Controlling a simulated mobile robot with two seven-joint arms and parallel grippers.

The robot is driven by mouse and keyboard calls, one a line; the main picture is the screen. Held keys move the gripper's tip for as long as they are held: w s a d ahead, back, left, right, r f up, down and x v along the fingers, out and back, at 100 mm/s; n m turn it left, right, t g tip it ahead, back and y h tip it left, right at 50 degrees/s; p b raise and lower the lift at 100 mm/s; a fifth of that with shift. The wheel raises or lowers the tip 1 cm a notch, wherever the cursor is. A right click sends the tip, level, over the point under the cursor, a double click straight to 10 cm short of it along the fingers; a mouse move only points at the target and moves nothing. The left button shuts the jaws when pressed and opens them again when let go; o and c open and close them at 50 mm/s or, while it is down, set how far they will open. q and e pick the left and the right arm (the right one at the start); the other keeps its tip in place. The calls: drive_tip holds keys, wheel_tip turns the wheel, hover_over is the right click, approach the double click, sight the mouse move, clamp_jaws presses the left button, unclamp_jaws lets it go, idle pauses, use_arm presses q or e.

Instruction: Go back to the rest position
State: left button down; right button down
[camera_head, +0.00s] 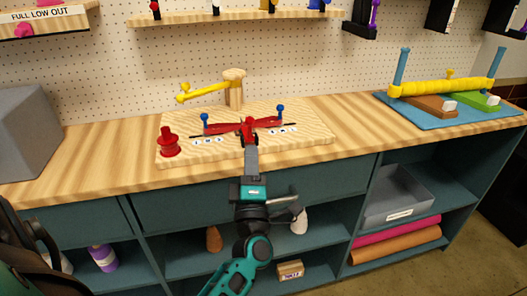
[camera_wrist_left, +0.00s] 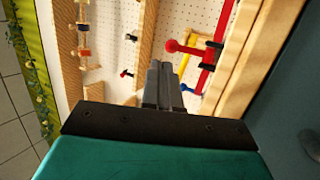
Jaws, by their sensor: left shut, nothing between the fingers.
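My left gripper (camera_head: 249,145) is shut and empty in the head view. Its tip is at the red lever (camera_head: 228,127) on the light wooden board (camera_head: 310,137), over the front of the workbench; I cannot tell whether they touch. In the left wrist view the shut fingers (camera_wrist_left: 163,72) point away from the camera, with a red knobbed part (camera_wrist_left: 172,46) to their right. My right gripper is not in view.
The workbench (camera_head: 355,120) carries a red spool (camera_head: 168,142), a wooden post (camera_head: 234,88) with a yellow arm, a grey block (camera_head: 30,130) at left and a blue mat (camera_head: 450,115) with a yellow roller (camera_head: 440,88) at right. Shelves below hold a grey tray (camera_head: 395,195).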

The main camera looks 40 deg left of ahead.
use_arm(q)
drive_tip(key=d+f+m+t+h, duration=0.2)
drive_tip(key=d+f+m+h, duration=0.45)
drive_tip(key=m+h, duration=0.5)
drive_tip(key=s+d+f+m+g+h, duration=0.2)
drive_tip(key=s+d+f+m+g, duration=0.2)
drive_tip(key=s+f+m, duration=0.3)
drive_tip(key=s+d+f+m+g+h, duration=0.2)
drive_tip(key=s+d+f+m+g, duration=0.2)
drive_tip(key=f, duration=0.6)
drive_tip(key=s+m+g, duration=0.2)
drive_tip(key=s+m, duration=0.1)
drive_tip(key=m, duration=0.1)
drive_tip(key=shift+s+f+h+p, duration=0.25)
drive_tip(key=shift+s+h+p, duration=0.05)
drive_tip(key=shift+h, duration=0.05)
